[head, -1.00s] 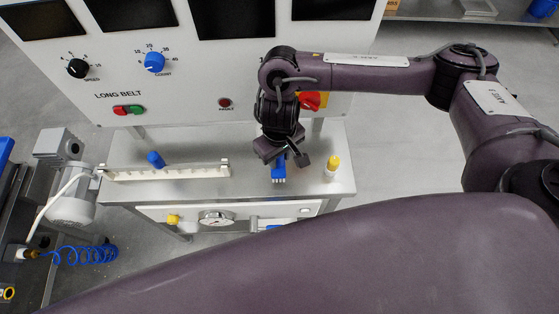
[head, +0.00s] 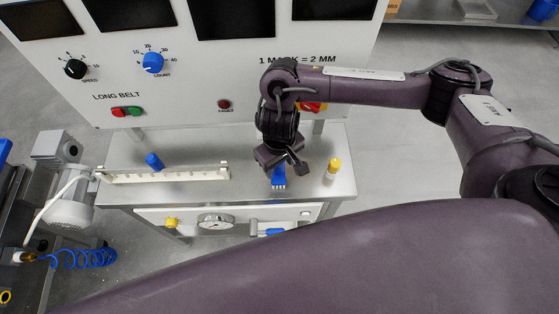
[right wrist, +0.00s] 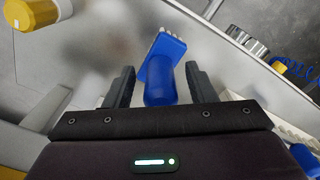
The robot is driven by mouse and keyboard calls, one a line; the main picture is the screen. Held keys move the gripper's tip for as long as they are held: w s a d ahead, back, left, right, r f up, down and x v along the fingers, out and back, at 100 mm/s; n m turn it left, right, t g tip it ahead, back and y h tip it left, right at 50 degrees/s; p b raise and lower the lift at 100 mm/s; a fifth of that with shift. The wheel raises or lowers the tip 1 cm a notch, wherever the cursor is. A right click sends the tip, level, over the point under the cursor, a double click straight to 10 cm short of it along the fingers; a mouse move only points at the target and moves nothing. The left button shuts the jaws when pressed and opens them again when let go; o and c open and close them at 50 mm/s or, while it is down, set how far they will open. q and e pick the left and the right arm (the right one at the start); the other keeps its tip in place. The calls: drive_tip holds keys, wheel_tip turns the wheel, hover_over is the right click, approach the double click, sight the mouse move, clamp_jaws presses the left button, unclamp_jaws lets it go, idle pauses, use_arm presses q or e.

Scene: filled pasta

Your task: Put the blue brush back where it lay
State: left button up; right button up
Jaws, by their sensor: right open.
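The blue brush (head: 279,177) has pale bristles that point toward the front edge of the steel shelf (head: 120,190). My right gripper (head: 282,163) is over its handle end. In the right wrist view the blue brush (right wrist: 163,68) sits between the two dark fingers of my right gripper (right wrist: 160,86), with a gap on each side. The jaws are open. I cannot tell for sure whether the brush rests flat on the shelf. My left gripper is out of view.
A white bottle with a yellow cap (head: 333,168) stands right of the brush. A long pale notched rail (head: 165,175) lies on the left, with a blue knob (head: 154,161) behind it. The control panel (head: 190,90) rises behind. The shelf between rail and brush is clear.

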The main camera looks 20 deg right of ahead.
wheel_tip(320, 180, up, 12)
drive_tip(key=p, duration=0.3)
drive_tip(key=shift+r, duration=0.15)
idle(0.4)
